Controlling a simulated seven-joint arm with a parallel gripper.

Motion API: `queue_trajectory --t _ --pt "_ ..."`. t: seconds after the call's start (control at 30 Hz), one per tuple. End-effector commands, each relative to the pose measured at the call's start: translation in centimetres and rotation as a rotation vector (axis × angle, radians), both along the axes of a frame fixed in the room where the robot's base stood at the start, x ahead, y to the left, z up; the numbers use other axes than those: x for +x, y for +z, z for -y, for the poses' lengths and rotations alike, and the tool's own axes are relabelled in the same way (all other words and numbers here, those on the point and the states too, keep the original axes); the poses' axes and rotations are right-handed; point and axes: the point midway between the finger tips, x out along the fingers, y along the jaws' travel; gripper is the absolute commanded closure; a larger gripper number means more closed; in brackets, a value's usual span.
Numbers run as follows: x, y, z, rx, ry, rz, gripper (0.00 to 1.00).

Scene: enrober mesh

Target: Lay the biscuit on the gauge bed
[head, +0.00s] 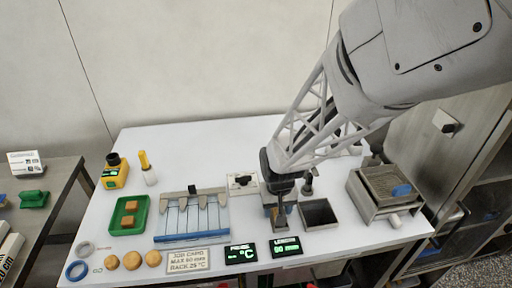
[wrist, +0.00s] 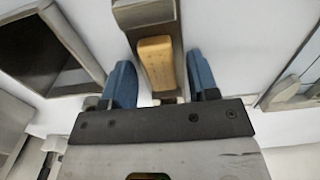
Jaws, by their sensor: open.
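In the wrist view a golden-brown, oblong biscuit (wrist: 156,62) lies along a grey metal channel or bed (wrist: 145,14), which I take to be the gauge bed. My gripper (wrist: 162,80) is open, with one blue finger on each side of the biscuit. Bright gaps show between the biscuit and both fingers. In the head view my gripper (head: 280,200) is low over the front middle of the white table, beside a square dark bin. The arm and gripper hide the biscuit there, and most of what lies beneath.
A green tray (head: 115,218) holds two more biscuits. Round biscuits (head: 132,260) lie at the front left. A blue-edged rack (head: 190,238) stands left of my gripper. The dark bin (head: 319,214) and a metal box (head: 384,192) stand to its right.

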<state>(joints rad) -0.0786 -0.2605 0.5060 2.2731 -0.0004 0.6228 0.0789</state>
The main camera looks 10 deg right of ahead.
Motion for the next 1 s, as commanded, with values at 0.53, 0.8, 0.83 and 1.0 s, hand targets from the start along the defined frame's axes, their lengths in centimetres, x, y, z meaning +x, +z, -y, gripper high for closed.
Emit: queue_trajectory --t 0.53,0.8,0.83,1.0 --pt "0.0 2.9 0.0 0.0 0.0 0.002 0.46" --pt "0.0 7.2 0.0 0.0 0.0 0.003 0.46" --pt "0.0 7.6 0.0 0.0 0.0 0.003 0.46" --pt "0.0 10.1 0.0 0.0 0.0 0.002 0.46"
